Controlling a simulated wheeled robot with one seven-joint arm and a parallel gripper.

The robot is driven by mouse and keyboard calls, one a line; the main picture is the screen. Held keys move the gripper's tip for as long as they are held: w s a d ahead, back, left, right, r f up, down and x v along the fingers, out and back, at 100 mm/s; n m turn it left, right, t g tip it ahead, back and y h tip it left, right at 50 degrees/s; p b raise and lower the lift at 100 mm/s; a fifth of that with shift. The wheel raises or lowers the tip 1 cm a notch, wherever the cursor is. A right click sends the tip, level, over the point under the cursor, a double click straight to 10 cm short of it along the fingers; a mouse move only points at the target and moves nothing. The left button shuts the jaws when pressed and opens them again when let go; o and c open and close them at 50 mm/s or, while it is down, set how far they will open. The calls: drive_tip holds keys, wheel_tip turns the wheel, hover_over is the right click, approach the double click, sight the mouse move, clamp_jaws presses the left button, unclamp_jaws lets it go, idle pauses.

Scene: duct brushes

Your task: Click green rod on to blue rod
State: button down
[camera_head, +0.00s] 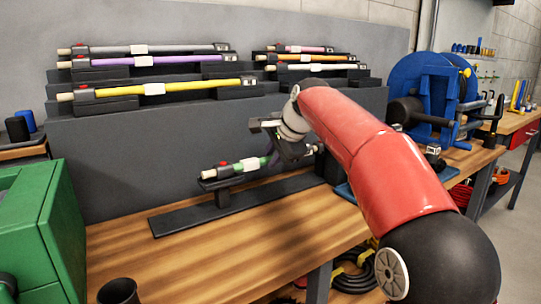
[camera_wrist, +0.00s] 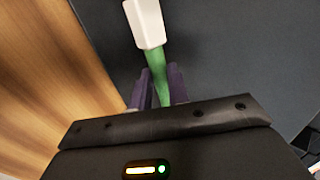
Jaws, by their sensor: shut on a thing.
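The green rod (camera_head: 235,169) lies nearly level above the bench, with a pale left tip, a red button and a white label. Its left part is at a black cradle on a short post (camera_head: 222,196); I cannot tell if it bears on it. My gripper (camera_head: 274,157) is shut on the green rod right of the label. In the wrist view the dark purple fingers (camera_wrist: 159,86) stand on both sides of the green rod (camera_wrist: 157,72), with the white label (camera_wrist: 146,22) beyond them. The rod's right end is hidden. I cannot make out a blue rod.
A stepped grey rack (camera_head: 100,130) behind holds purple, yellow, grey and other rods. A green machine (camera_head: 38,235) stands at left, a blue reel (camera_head: 425,85) at right. A black base plate (camera_head: 185,222) lies below the rod. The front bench (camera_head: 200,265) is mostly clear.

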drive_tip(key=shift+w+d, duration=0.45)
drive_tip(key=shift+d, duration=0.25)
drive_tip(key=c, duration=1.3)
unclamp_jaws()
drive_tip(key=shift+o, duration=0.2)
drive_tip(key=v, duration=0.7)
drive_tip(key=s+d+f+n+h, duration=0.1)
drive_tip(key=s+d+f, duration=0.1)
drive_tip(key=s, duration=0.3)
drive_tip(key=s+d+f+n, duration=0.2)
drive_tip(key=s, duration=0.4)
drive_tip(key=s+d+f+n+h, duration=0.1)
drive_tip(key=s+d+f+n, duration=0.1)
drive_tip(key=s, duration=0.3)
drive_tip(key=shift+s+f+h+p, duration=0.3)
drive_tip(key=shift+s+f, duration=0.1)
drive_tip(key=shift+f, duration=0.15)
drive_tip(key=s+d+f+n+h, duration=0.1)
drive_tip(key=s+d+f+n, duration=0.2)
drive_tip(key=s+f, duration=0.5)
drive_tip(key=s+d+f+n+g, duration=0.1)
drive_tip(key=s+d+f+n, duration=0.2)
drive_tip(key=s+f, duration=0.5)
drive_tip(key=shift+s+f+h, duration=0.25)
drive_tip(key=shift+s+h, duration=0.15)
drive_tip(key=shift+s, duration=0.25)
